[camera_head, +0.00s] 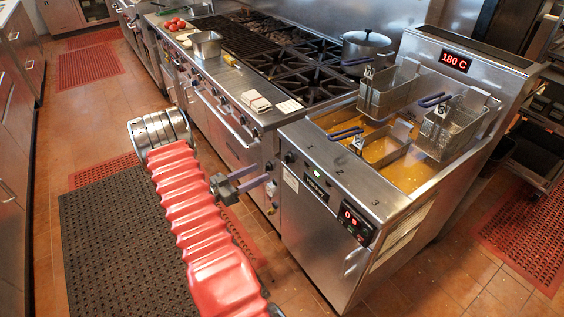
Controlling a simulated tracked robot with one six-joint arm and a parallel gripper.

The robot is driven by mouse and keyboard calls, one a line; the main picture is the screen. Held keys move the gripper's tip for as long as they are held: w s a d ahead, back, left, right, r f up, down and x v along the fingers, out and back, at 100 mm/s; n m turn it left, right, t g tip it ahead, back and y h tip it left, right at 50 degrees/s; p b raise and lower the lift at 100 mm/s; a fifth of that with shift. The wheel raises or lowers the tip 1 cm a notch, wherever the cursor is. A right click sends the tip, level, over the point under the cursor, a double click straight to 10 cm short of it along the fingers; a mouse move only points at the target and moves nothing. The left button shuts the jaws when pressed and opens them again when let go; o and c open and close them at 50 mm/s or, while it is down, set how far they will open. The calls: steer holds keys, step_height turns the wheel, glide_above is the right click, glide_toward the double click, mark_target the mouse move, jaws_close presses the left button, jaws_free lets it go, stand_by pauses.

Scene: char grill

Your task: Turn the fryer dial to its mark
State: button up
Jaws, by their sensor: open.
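The fryer (325,235) is a steel cabinet at the right with oil and wire baskets in its top. A small black dial (290,157) is on the upper left of its front panel. The mark around the dial is too small to make out. My gripper (264,173) is open and empty, its two fingers pointing right toward the fryer's left front edge. It appears a little left of and below the dial in the picture. I cannot tell the depth gap between them.
Beside the dial are a green light (317,172) and a red digit display (356,222). A red 180 C display (455,61) is on the fryer's back. The range (225,105) with knobs and a front rail stands at left. Floor mats (110,230) lie in the aisle.

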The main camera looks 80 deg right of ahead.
mark_target(288, 159)
steer(key=x, duration=1.1)
steer(key=shift+c, duration=0.5)
steer(key=c, duration=0.9)
steer(key=shift+d, duration=0.2)
steer(key=shift+c, duration=0.2)
steer(key=shift+a, duration=0.15)
